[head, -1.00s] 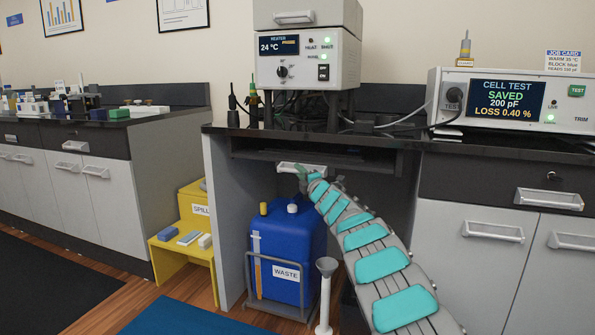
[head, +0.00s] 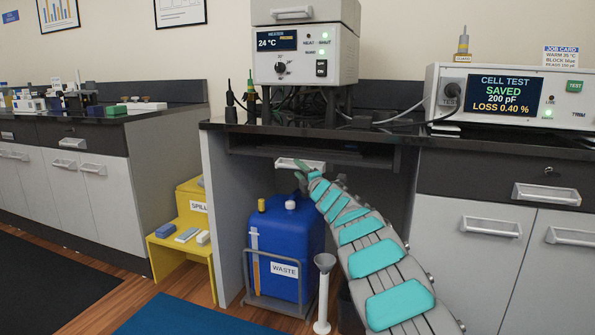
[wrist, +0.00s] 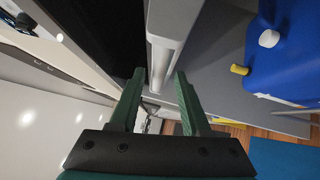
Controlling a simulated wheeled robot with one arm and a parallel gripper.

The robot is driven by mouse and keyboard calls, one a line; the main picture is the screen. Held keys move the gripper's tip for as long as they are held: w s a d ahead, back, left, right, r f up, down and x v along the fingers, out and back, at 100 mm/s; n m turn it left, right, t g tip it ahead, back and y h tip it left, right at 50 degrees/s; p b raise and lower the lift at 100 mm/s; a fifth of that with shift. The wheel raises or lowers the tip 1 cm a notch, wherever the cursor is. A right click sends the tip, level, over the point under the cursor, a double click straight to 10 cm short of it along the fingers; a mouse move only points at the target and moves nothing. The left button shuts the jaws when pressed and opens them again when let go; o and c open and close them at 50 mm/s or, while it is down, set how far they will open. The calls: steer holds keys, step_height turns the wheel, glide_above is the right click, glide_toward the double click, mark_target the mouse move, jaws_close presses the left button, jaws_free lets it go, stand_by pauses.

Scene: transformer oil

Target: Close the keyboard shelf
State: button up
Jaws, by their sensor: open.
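The keyboard shelf (head: 330,153) is a dark shelf under the counter, above the knee space, with a pale bar handle (head: 290,163) at its front. The handle also shows in the wrist view (wrist: 164,48), running up from between my fingertips. My gripper (head: 303,170) is at the handle, at the end of my arm reaching up from the lower right. In the wrist view my gripper (wrist: 160,74) is open, with its two green fingers on either side of the handle's near end. I cannot tell whether they touch it.
A blue waste can (head: 285,240) stands in a grey frame below the shelf, beside a grey funnel-topped post (head: 324,290). A yellow step stand (head: 190,235) is at the left. The heater unit (head: 305,50) and cell tester (head: 515,97) stand on the counter.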

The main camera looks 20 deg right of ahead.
steer(key=r+v, duration=0.1)
steer(key=v, duration=0.5)
steer(key=shift+f+b, duration=0.4)
steer(key=shift+f, duration=0.05)
steer(key=shift+s, duration=0.1)
steer(key=s+d+r+m+g+h, duration=0.3)
steer(key=s+d+m+h, duration=0.4)
steer(key=m+h, duration=0.1)
steer(key=s+d+f+m+g+h+p, duration=0.1)
steer(key=s+f+m+g+h+p, duration=0.2)
steer(key=s+m, duration=0.6)
steer(key=s+a+f+m+g+y, duration=0.1)
steer(key=s+a+f+g, duration=0.4)
steer(key=s, duration=1.2)
steer(key=s+a+f+m+g+y, duration=0.2)
steer(key=s+a+f+g+y, duration=0.2)
steer(key=s+a, duration=0.6)
steer(key=s+a+f+m+g+y, duration=0.1)
steer(key=s+a+f+g, duration=0.5)
steer(key=s, duration=1.8)
steer(key=shift+s+a+f+m+y, duration=0.3)
steer(key=shift+a+f+y, duration=0.55)
steer(key=shift+a, duration=0.3)
